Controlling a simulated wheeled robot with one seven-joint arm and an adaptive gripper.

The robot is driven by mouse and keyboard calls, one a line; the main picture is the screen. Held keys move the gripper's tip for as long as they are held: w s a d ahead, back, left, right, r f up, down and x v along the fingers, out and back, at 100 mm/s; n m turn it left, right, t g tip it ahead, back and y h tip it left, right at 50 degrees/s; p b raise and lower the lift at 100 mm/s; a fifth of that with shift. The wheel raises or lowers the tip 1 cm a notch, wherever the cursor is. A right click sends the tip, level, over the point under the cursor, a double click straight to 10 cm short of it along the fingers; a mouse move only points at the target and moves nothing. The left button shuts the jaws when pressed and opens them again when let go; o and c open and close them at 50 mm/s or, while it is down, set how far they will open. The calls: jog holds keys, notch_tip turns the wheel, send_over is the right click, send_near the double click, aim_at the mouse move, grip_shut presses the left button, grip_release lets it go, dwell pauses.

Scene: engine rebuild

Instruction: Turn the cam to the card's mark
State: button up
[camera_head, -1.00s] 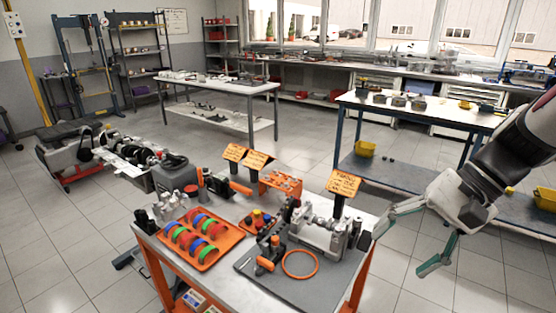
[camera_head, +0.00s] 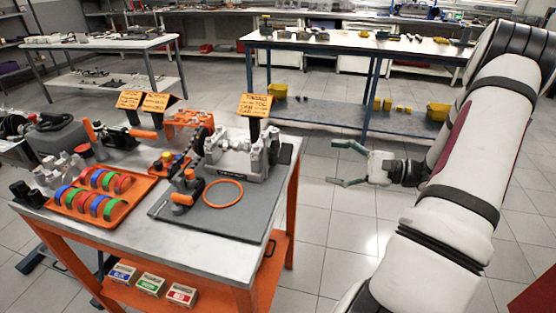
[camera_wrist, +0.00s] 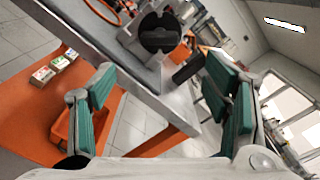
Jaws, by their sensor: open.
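The cam assembly (camera_head: 232,158) is a grey metal block on the dark mat at the right end of the workbench. In the wrist view its end shows a dark round slotted disc (camera_wrist: 159,33) ahead of and between my fingers. An orange card (camera_head: 255,105) stands on a dark post behind the assembly; its writing is too small to read fully. My gripper (camera_head: 342,164) is open and empty, to the right of the bench edge and apart from the assembly. Its two green-padded fingers (camera_wrist: 170,110) are spread wide in the wrist view.
An orange tray (camera_head: 125,209) of coloured rings sits at the bench's left. An orange ring (camera_head: 223,182) and a dark, orange-handled tool (camera_head: 182,199) lie on the mat. Two more orange cards (camera_head: 130,99) stand behind. Small boxes (camera_head: 151,284) lie on the lower shelf. Floor right of the bench is clear.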

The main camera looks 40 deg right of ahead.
aim_at(286, 154)
jog(key=x, duration=1.3)
jog(key=shift+w+a, duration=0.25)
jog(key=shift+c, duration=0.2)
jog(key=c, duration=1.1)
